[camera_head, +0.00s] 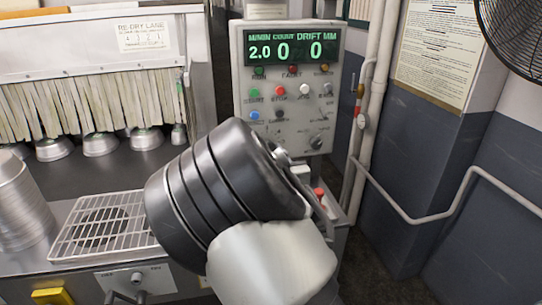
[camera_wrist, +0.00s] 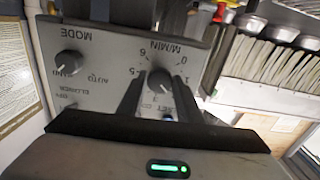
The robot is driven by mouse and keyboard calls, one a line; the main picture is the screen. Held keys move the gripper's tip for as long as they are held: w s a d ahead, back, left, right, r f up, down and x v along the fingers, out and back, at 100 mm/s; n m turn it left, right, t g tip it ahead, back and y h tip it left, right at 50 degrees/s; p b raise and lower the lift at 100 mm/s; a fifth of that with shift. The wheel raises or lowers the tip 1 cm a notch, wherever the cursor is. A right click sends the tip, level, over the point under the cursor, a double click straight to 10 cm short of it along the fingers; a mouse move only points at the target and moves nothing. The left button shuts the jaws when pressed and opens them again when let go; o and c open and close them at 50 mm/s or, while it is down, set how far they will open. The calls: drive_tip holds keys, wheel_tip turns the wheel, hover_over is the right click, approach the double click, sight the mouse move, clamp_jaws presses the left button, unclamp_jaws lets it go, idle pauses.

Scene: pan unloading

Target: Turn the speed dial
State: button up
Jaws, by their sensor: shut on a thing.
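The speed dial (camera_wrist: 159,76) is a dark round knob with a numbered M/MIN scale, upside down in the wrist view. My gripper (camera_wrist: 160,85) has its two dark fingers on either side of the dial and is shut on it. In the head view my arm covers the gripper and the dial. The grey control panel (camera_head: 242,75) stands upright behind my arm. Its green display (camera_head: 292,47) reads M/MIN 2.0, with COUNT 0 and DRIFT MM 0.
The mode knob (camera_wrist: 69,63) sits beside the dial, and coloured buttons (camera_head: 279,90) are above. A red button (camera_head: 319,192) is below the panel. Left is a machine with a strip curtain (camera_head: 95,104), several pans (camera_head: 100,144) and a wire rack (camera_head: 105,228). A wall pipe (camera_head: 425,218) runs right.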

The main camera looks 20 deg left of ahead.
drive_tip(key=shift+f+b, duration=0.2)
drive_tip(key=shift+b, duration=0.45)
drive_tip(key=n+b, duration=1.2)
drive_tip(key=shift+d+r+n+b, duration=0.1)
drive_tip(key=shift+r+n+b, duration=0.15)
drive_tip(key=shift+n+b, duration=0.1)
drive_tip(key=shift+w, duration=0.1)
drive_tip(key=o, duration=1)
drive_tip(key=shift+o, duration=0.2)
